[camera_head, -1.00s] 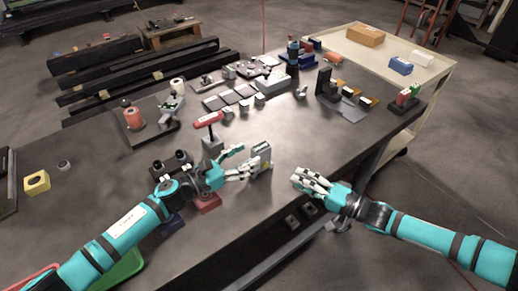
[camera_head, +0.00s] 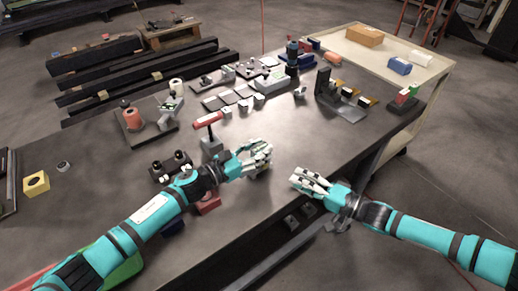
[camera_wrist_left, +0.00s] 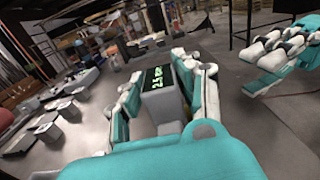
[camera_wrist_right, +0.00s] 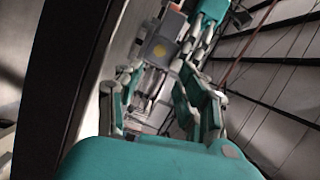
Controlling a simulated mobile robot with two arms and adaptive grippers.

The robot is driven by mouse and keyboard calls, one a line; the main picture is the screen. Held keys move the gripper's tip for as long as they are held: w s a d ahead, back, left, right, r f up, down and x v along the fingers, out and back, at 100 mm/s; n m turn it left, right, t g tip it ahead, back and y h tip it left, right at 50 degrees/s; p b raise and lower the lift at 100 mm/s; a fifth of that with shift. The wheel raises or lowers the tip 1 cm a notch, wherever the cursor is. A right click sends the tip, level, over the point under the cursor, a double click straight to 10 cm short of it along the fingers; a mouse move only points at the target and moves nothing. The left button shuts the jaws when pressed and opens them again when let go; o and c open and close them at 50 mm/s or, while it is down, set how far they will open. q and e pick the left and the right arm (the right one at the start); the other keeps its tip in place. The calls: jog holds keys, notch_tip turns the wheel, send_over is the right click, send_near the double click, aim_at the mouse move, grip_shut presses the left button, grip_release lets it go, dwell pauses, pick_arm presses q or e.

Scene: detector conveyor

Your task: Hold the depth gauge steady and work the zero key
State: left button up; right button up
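The depth gauge (camera_wrist_left: 162,88) is a grey box with a lit green digital display in the left wrist view. My left gripper (camera_wrist_left: 163,92) has its fingers on both sides of it and appears shut on it. In the head view the left gripper (camera_head: 254,160) mostly hides the gauge, which stands near the table's front edge. In the right wrist view, a grey face with a round yellow mark (camera_wrist_right: 160,50), probably the gauge and its key, shows beside the left fingers. My right gripper (camera_head: 314,183) is open and empty, right of the gauge and apart from it.
A red-handled tool (camera_head: 208,120) stands behind the left hand. A dark twin-knobbed device (camera_head: 171,167) and a yellow block (camera_head: 36,184) lie to the left. Several grey blocks and fixtures fill the back. The dark table (camera_head: 290,135) is clear behind the right hand.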

pick_arm(q)
grip_shut()
pick_arm(e)
grip_shut()
dwell(1.1)
